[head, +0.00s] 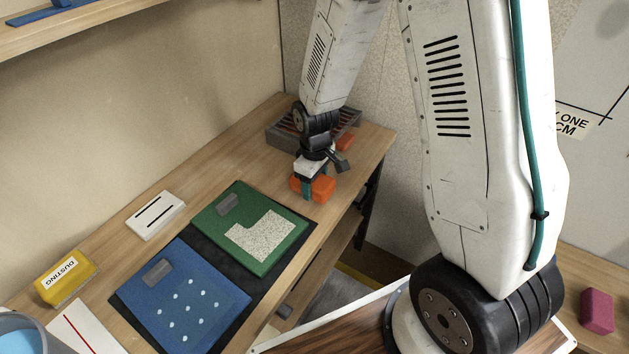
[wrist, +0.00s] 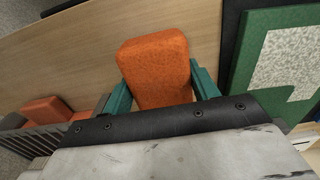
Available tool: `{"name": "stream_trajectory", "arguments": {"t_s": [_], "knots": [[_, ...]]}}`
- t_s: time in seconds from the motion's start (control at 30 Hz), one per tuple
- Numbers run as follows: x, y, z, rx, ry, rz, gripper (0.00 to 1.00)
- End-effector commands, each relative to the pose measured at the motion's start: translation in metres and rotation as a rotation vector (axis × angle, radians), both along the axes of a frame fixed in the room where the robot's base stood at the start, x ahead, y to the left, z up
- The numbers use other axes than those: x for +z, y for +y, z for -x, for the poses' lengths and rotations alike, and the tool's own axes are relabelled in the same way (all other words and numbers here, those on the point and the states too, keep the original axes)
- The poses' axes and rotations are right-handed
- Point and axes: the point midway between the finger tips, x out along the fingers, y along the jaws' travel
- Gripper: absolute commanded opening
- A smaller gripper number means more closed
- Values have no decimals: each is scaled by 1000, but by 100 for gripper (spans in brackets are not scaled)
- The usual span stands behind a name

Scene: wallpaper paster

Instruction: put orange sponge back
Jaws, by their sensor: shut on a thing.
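My gripper (head: 311,187) is shut on an orange sponge (head: 325,189), near the right end of the wooden workbench. In the wrist view the orange sponge (wrist: 155,68) sits between the two green fingers of my gripper (wrist: 162,93), one finger on each side. The sponge is low over the bench; I cannot tell whether it touches the top. A grey slatted rack (head: 279,139) stands behind the gripper at the bench's far end, partly hidden by my arm. The rack also shows at the lower left of the wrist view (wrist: 36,142).
A smaller red-orange block (head: 346,142) is at the rack's right side. A green board (head: 218,211) and a blue board (head: 190,325) lie on a dark mat. A white block (head: 155,215) and a yellow "DUSTING" block (head: 67,279) are at the left. A magenta block (head: 597,311) is far right.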

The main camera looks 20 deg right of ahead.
Motion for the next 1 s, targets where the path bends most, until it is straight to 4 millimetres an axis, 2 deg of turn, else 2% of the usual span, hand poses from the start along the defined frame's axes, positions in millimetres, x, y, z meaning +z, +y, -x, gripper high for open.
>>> {"name": "stream_trajectory", "arguments": {"t_s": [0.37,0.4,0.47,0.5,0.8,1.0], "knots": [[-9,-1,0,-1,0,0,36],[-9,-1,0,-1,0,0,62],[-9,-1,0,-1,0,0,79],[-9,-1,0,-1,0,0,81],[-6,-1,0,-1,-1,-1,81],[21,-1,-1,-1,-4,-1,81]]}}
